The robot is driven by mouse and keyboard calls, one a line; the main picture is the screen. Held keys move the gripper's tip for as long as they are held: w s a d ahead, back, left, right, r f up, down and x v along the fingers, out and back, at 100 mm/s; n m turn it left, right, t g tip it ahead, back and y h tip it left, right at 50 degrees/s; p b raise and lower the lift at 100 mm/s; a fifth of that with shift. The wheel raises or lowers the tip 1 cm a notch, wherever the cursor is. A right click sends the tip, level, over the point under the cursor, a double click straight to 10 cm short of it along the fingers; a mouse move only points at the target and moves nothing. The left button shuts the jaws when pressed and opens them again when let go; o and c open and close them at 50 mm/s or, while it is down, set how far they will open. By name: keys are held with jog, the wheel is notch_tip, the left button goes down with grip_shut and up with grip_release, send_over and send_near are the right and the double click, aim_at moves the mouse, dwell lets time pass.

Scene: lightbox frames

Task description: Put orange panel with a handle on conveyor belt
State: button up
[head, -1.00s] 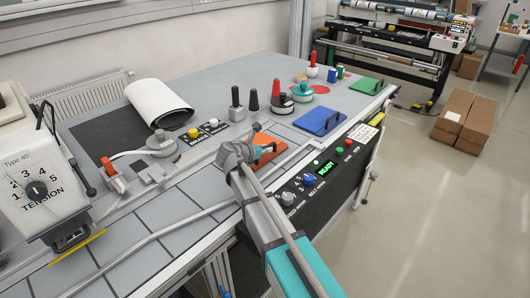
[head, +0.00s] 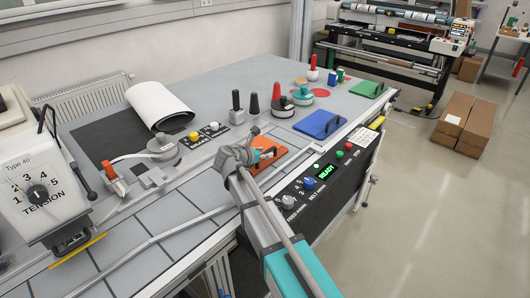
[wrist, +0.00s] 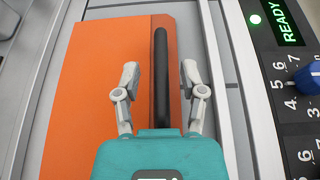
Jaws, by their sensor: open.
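The orange panel (head: 287,146) lies flat near the front edge of the table, partly covered by my arm in the head view. In the wrist view the orange panel (wrist: 95,75) fills the middle, with a long black handle (wrist: 161,60) running along its right side. My gripper (wrist: 160,78) is open, with one finger on each side of the handle and a visible gap to it. My gripper (head: 266,154) is over the panel in the head view. The grey segmented surface (head: 140,225) at front left looks like the conveyor belt.
The control box (head: 318,178) with knobs runs along the front edge. A metal rail borders the grey segments. Several knobbed weights stand behind.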

jog(key=p+v, duration=0.4)
jog(key=v, duration=0.7)
jog(key=shift+s, duration=0.1)
